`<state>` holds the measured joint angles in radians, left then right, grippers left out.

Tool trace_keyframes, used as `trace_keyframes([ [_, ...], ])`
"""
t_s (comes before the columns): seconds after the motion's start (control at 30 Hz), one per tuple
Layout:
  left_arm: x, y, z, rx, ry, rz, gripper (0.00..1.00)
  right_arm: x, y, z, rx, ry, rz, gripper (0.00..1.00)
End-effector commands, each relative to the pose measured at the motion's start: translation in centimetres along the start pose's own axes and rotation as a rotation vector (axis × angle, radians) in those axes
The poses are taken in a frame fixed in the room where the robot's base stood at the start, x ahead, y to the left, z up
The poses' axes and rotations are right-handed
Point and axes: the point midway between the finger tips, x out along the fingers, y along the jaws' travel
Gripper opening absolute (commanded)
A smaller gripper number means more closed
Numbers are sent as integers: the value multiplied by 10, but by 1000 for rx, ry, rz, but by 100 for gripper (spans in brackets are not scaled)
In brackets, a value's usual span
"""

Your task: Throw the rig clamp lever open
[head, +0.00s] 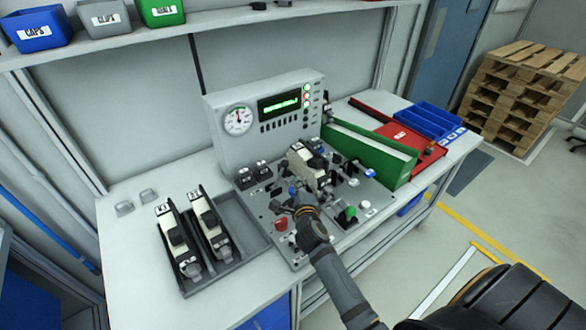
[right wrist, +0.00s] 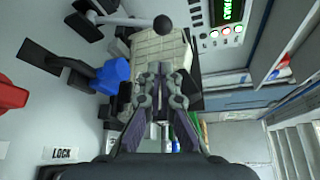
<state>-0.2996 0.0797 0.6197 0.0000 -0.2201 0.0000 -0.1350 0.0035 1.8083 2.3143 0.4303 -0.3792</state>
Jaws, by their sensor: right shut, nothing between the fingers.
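The rig (head: 335,222) is a grey plate on the bench, with a cream and black block (head: 306,170) seated on it. In the right wrist view, a metal lever with a black ball knob (right wrist: 162,23) lies across the end of the cream block (right wrist: 160,45). I cannot tell if this is the clamp lever. My right gripper (head: 295,197) is low over the rig, just in front of the block. In the right wrist view its fingers (right wrist: 160,72) are together and empty, over the block. A blue part (right wrist: 110,75) sits beside them. My left gripper is out of view.
A gauge and display panel (head: 262,118) stands behind the rig. A dark tray with two cream and black units (head: 206,215) lies left. A green bin (head: 368,152), red tray (head: 412,147) and blue bin (head: 428,120) stand right. A red button (head: 281,223) is near my gripper.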

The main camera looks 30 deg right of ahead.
Motion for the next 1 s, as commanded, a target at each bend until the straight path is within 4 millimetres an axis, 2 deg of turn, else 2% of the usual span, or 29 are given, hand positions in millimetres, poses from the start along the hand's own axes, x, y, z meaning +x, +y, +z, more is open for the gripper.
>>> trace_keyframes([
  [0.17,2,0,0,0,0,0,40,15,-1,1,-2,-2,-3,0],
  [0.4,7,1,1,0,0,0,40,61,-1,0,-4,-3,-5,0],
  [0.6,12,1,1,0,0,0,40,90,0,0,-2,-3,-4,0],
  [0.73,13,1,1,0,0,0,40,98,-1,1,-3,-3,-4,0],
  [1.0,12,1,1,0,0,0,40,100,-2,1,-2,-3,-4,0],
])
